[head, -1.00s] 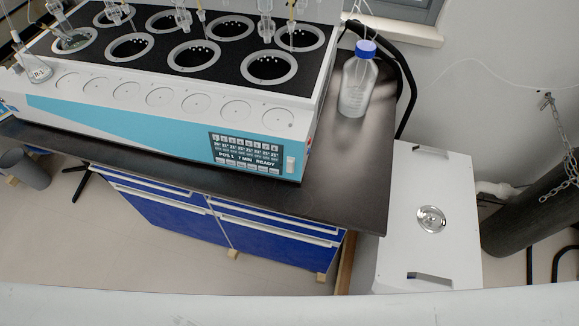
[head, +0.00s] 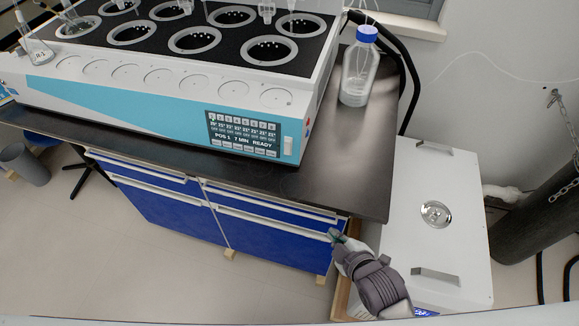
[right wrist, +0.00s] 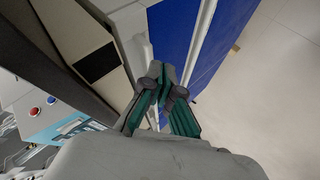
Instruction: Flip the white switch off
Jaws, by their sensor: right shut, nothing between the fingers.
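The white switch (head: 289,146) is a small upright rocker at the right end of the distiller's blue front panel, right of the dark display (head: 243,133). The multi distiller (head: 120,97) stands on the dark bench. My right gripper (head: 335,236) is below the bench top, in front of the blue drawers, well below and right of the switch. It is shut and empty, and its green fingers also show in the right wrist view (right wrist: 165,82). The switch cannot be made out in the right wrist view. My left gripper is not in view.
The bench top (head: 345,170) overhangs the blue drawers (head: 270,240), its edge between my right gripper and the switch. A blue-capped bottle (head: 357,75) stands right of the distiller. A white box (head: 435,255) stands beside the bench. Floor in front is clear.

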